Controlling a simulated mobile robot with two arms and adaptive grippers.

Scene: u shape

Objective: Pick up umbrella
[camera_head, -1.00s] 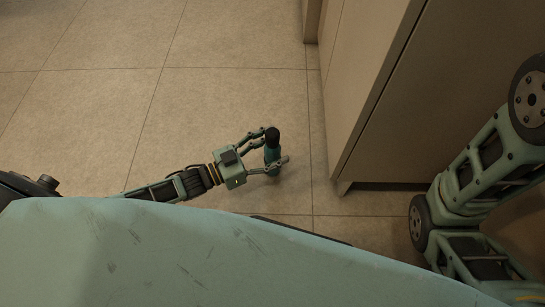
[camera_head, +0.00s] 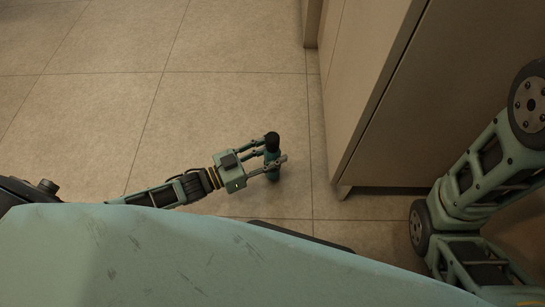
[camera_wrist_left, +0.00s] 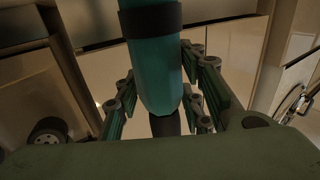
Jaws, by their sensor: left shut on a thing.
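The umbrella (camera_head: 271,156) is a short teal and black folded one, standing roughly upright near the middle of the head view. Its black top end points up towards the head camera. In the left wrist view the teal umbrella (camera_wrist_left: 153,70) with a dark band runs down between the fingers (camera_wrist_left: 160,100). Its lower end is partly hidden by the gripper body. I cannot tell whether it touches the floor. My right gripper is not in view; only part of the right arm shows.
A beige cabinet (camera_head: 400,100) stands just right of the umbrella, with a gap of floor between them. The tiled floor (camera_head: 100,110) to the left and beyond is clear. My own body covers the bottom of the head view.

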